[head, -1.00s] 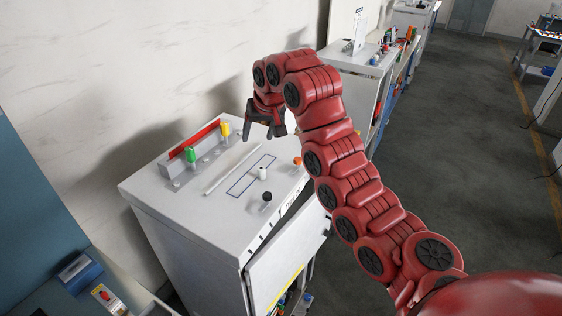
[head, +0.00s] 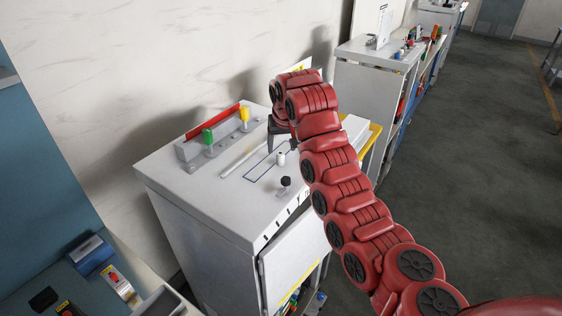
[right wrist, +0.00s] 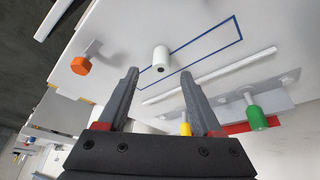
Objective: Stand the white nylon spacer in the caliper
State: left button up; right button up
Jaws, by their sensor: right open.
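The white nylon spacer (head: 281,158) is a small white cylinder on the pale cabinet top, at the edge of a blue outlined rectangle (head: 259,170). My right gripper (head: 282,146) is open and empty above the cabinet top, close to the spacer. Its two fingers (right wrist: 160,76) stand apart in the right wrist view. I cannot pick out a caliper for certain. My left gripper is not in view.
A grey block with a red strip (head: 213,123) stands at the back, with a green knob (head: 208,137) and a yellow knob (head: 244,115). A thin white bar (head: 240,160) lies before it.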

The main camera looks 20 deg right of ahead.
aim_at(280, 153)
jog(key=shift+w+f+p, duration=0.2)
jog(key=shift+p, duration=0.1)
jog(key=p+x, duration=0.2)
jog(key=x, duration=0.1)
jog(key=shift+w+f, duration=0.15)
jog(key=shift+f, duration=0.15)
jog(key=shift+w+f, duration=0.15)
jog(key=shift+f, duration=0.3)
grip_shut()
